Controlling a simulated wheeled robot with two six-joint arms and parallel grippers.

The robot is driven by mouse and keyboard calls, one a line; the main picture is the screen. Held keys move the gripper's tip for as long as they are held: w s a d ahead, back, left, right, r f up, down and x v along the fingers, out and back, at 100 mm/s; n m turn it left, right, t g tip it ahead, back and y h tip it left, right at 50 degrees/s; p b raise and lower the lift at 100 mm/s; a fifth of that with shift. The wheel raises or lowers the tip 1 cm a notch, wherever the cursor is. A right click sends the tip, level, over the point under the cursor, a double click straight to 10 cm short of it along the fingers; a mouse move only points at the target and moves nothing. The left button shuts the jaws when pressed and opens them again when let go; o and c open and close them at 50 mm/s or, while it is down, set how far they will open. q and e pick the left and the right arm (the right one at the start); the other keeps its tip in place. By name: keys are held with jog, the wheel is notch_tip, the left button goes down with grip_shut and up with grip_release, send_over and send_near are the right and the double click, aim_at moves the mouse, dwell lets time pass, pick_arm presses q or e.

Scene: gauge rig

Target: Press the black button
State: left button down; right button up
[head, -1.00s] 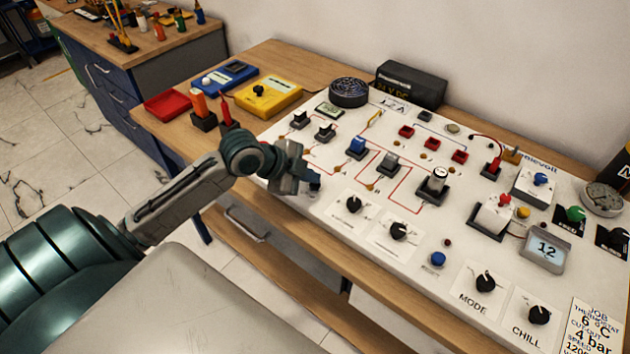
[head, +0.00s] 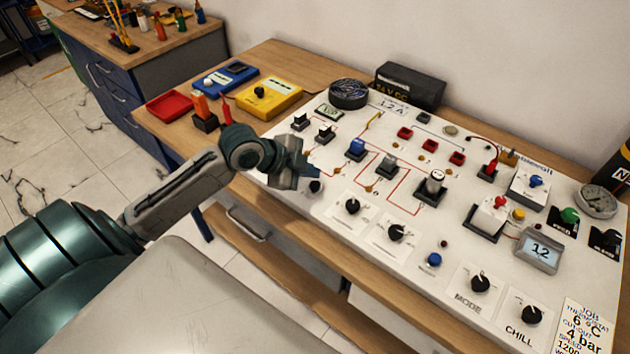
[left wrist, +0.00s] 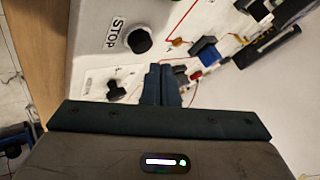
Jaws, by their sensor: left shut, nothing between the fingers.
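The black button (left wrist: 139,40) is a round black cap on the white panel, beside the printed word STOP, in the left wrist view. In the head view the black button (head: 315,187) shows at the panel's near left edge, just right of and below my left gripper (head: 300,176). My left gripper is shut and empty. In the left wrist view its fingertips (left wrist: 163,80) are together and appear to one side of the button, with a visible gap between them in the picture. My right gripper is in neither view.
The white panel (head: 330,212) carries several knobs, including a black knob (head: 352,206) near the button, and a blue button (head: 434,260). Blue (head: 357,148) and grey switches stand farther back. A yellow meter (head: 273,96) and red tray (head: 172,105) lie on the wooden bench.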

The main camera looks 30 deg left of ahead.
aim_at(310, 186)
pick_arm(q)
notch_tip(310, 186, up, 4)
jog(key=p, duration=0.3)
jog(key=shift+r, duration=0.25)
jog(key=shift+f, duration=0.1)
dwell(0.6)
